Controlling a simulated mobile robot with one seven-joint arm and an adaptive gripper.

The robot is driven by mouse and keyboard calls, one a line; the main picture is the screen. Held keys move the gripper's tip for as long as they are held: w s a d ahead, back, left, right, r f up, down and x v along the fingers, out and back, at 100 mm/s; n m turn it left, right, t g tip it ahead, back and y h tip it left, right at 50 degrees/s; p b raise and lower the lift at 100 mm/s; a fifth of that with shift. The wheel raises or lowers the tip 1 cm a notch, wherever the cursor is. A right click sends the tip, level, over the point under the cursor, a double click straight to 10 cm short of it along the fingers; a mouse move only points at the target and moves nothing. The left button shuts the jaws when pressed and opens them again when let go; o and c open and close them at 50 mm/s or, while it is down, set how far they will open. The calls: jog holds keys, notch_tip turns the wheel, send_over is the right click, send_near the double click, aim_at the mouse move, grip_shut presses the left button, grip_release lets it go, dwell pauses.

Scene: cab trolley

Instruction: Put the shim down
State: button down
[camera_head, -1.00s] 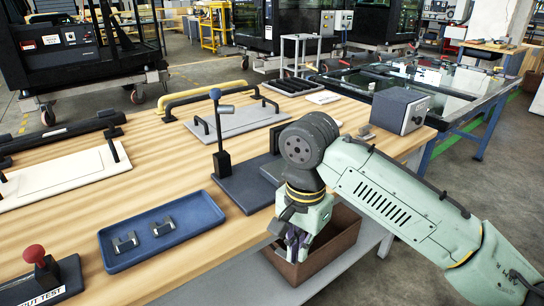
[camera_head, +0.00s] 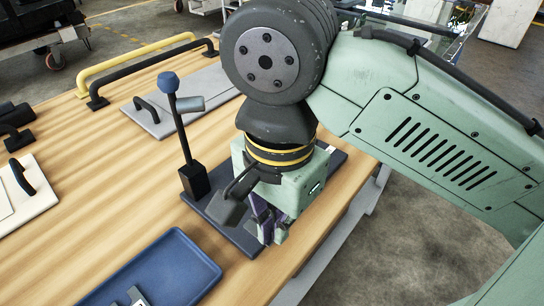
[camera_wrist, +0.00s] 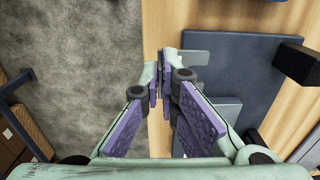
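My gripper (camera_head: 268,228) points down beside the dark base plate of a fixture, close to the table's front edge. In the wrist view its purple-padded fingers (camera_wrist: 161,76) are nearly together at the tips. A small flat grey piece (camera_wrist: 194,58), which looks like the shim, shows at the fingertips and reaches out to the right over the edge of the base plate. The fingers hide most of where they meet it. The dark blue-grey base plate (camera_wrist: 245,75) carries a grey block (camera_wrist: 222,112) and, in the head view, a black post (camera_head: 192,178) with a blue knob.
A blue tray (camera_head: 205,262) with a metal part (camera_head: 137,298) lies at the lower left.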

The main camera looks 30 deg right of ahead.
jog(key=w+d, duration=0.3)
jog(key=w, duration=0.1)
jog(key=w+d+f+p, duration=0.1)
jog(key=w+d, duration=0.2)
jog(key=w, duration=0.1)
jog(key=w+d+p, duration=0.1)
jog(key=w+d, duration=0.2)
jog(key=d, duration=0.1)
jog(key=shift+w+d+f, duration=0.1)
jog(key=shift+w+f, duration=0.1)
jog(key=shift+w, duration=0.2)
jog(key=shift+f+p, duration=0.5)
jog(key=shift+f, duration=1.3)
jog(key=shift+f, duration=0.1)
jog(key=shift+f, duration=0.15)
jog(key=c, duration=1.8)
grip_release()
notch_tip(320, 180, up, 13)
jog(key=shift+f+b, duration=0.2)
jog(key=shift+b, duration=0.2)
